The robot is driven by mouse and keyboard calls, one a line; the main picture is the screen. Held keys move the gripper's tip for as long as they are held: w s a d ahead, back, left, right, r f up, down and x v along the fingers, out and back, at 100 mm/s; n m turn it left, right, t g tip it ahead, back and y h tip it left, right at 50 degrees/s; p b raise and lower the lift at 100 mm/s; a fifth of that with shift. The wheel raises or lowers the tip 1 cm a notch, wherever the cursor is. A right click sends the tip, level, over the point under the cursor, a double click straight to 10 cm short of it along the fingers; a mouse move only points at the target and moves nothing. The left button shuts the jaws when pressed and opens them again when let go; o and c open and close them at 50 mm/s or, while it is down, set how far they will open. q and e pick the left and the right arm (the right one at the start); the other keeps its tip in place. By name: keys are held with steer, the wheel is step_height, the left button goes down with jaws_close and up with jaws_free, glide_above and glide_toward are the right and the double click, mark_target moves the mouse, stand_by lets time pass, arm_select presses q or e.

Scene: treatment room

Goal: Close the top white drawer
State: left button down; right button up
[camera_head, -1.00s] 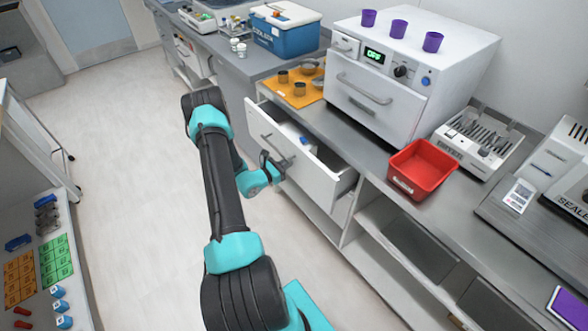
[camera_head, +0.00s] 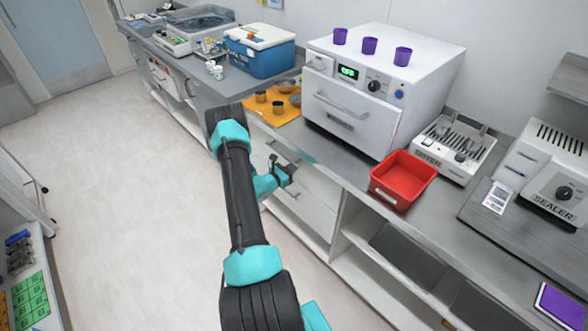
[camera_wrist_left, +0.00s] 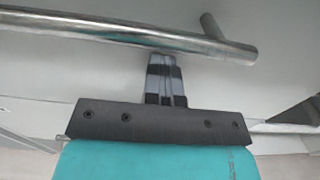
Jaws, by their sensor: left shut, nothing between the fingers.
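The top white drawer (camera_head: 318,187) is in the cabinet under the grey counter. No drawer interior shows in the head view, and its front looks flush with the cabinet; my arm hides part of it. My left gripper (camera_head: 288,170) is at the drawer front. In the left wrist view its fingers (camera_wrist_left: 166,72) are together and empty, with their tips right by a metal bar handle (camera_wrist_left: 130,36) on a white front (camera_wrist_left: 285,22). I cannot tell whether they touch it. My right gripper is not in view.
A red bin (camera_head: 403,180) and a white oven (camera_head: 385,85) with purple cups stand on the counter (camera_head: 340,172) above the drawer. An orange mat (camera_head: 262,118) with small containers lies left of the oven. Open shelves (camera_head: 385,235) are to the right. The floor (camera_head: 130,200) at left is clear.

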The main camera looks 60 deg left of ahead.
arm_select(q)
steer(key=shift+w+a+r, duration=0.1)
steer(key=shift+w+a, duration=0.05)
steer(key=shift+w, duration=0.05)
steer(key=v, duration=1.4)
steer(key=shift+s+d, duration=0.2)
steer(key=shift+s, duration=0.05)
